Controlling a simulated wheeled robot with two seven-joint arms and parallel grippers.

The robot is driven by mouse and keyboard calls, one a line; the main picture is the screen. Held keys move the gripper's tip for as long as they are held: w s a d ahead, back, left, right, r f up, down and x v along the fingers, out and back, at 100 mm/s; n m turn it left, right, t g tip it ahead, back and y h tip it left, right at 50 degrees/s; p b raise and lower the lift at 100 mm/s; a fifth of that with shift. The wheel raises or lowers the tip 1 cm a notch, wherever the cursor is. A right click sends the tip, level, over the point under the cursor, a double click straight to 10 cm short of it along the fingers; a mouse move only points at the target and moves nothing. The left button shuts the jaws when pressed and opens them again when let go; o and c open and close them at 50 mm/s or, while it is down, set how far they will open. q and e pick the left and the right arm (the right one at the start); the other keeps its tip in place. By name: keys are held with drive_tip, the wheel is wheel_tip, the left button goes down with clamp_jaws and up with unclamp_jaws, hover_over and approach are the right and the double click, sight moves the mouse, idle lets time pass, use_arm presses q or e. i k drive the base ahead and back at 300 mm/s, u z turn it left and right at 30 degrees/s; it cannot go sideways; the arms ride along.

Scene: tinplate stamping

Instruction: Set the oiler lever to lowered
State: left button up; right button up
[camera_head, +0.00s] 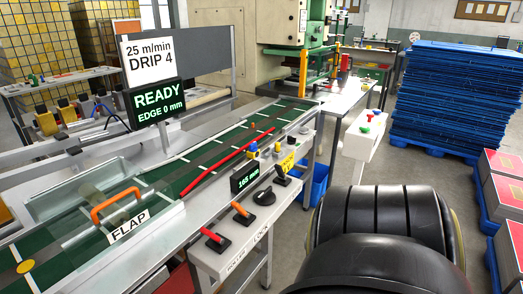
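The front panel (206,262) of the line carries a red-handled lever (212,236), an orange-handled lever (241,211), a black rotary knob (264,196) and a black lever (281,175). The labels on the panel's front face are too small and slanted to read surely, so I cannot tell which one is the oiler lever. The red and orange handles both point up and to the left from their black bases. Neither of my grippers is in view; a large black part of my own body fills the lower right.
A green belt (190,172) runs along the line past a FLAP cover with an orange handle (116,205). Signs read "25 m/min DRIP 4" (148,58) and "READY EDGE 0 mm" (157,101). A display (245,177) shows 165 mm. A blue stack (455,100) stands right.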

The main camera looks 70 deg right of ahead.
sight(216, 238)
drive_tip(key=z, duration=1.75)
